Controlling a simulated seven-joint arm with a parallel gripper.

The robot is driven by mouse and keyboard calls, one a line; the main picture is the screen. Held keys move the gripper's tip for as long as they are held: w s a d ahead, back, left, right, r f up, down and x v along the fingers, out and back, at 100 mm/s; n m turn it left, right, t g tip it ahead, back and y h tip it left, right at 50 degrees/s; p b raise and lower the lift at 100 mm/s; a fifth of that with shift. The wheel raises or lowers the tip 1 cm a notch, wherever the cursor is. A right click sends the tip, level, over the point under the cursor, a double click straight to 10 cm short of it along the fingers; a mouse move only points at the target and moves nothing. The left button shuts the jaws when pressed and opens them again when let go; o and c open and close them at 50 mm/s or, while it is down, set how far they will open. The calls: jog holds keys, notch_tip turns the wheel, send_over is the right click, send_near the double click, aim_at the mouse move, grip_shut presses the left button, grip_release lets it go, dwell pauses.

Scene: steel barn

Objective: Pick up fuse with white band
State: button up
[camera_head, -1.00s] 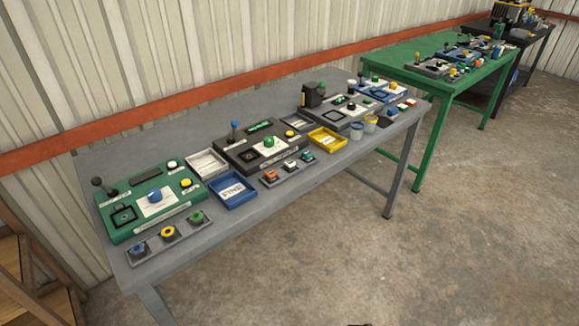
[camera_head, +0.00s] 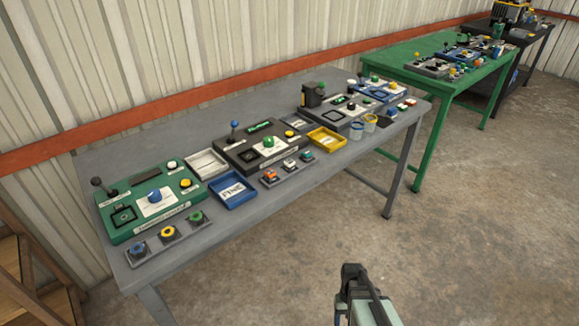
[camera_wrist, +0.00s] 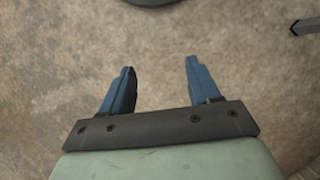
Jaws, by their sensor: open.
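I cannot pick out a fuse with a white band for certain. A grey strip in front of the dark middle panel (camera_head: 240,160) holds small parts with orange (camera_head: 270,175), white (camera_head: 290,165) and teal (camera_head: 307,156) colours. They are too small to tell their kind. My gripper (camera_wrist: 160,75) is open and empty in the wrist view, with two blue fingers spread over bare concrete floor. In the head view my arm shows at the bottom, in front of the grey table (camera_head: 270,215) and apart from it; the fingertips are not clear there.
The grey table also bears a green panel (camera_head: 120,232), a blue tray (camera_head: 240,198), a white tray (camera_head: 206,163), a yellow tray (camera_head: 327,142) and a strip with round parts (camera_head: 167,232). A green table (camera_head: 420,60) stands behind at right. Floor in front is clear.

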jog(key=w+a+r+n+t, duration=0.1)
jog(key=w+a+r+t, duration=0.1)
jog(key=w+r, duration=1.3)
jog(key=w+a+r+t, duration=0.2)
jog(key=w+r, duration=1.3)
notch_tip(320, 180, up, 24)
jog(key=r+n, duration=0.1)
jog(key=n, duration=0.6)
send_over(289, 161)
jog(key=shift+t, duration=0.3)
jog(key=f, duration=0.8)
jog(key=shift+w+d+f, duration=0.1)
jog(key=shift+w+f, duration=0.1)
jog(key=shift+w, duration=0.05)
jog(key=shift+s+f, duration=0.2)
jog(key=shift+f, duration=1.1)
jog(key=shift+s+f, duration=0.2)
jog(key=shift+f, duration=1.1)
jog(key=shift+c, duration=0.3)
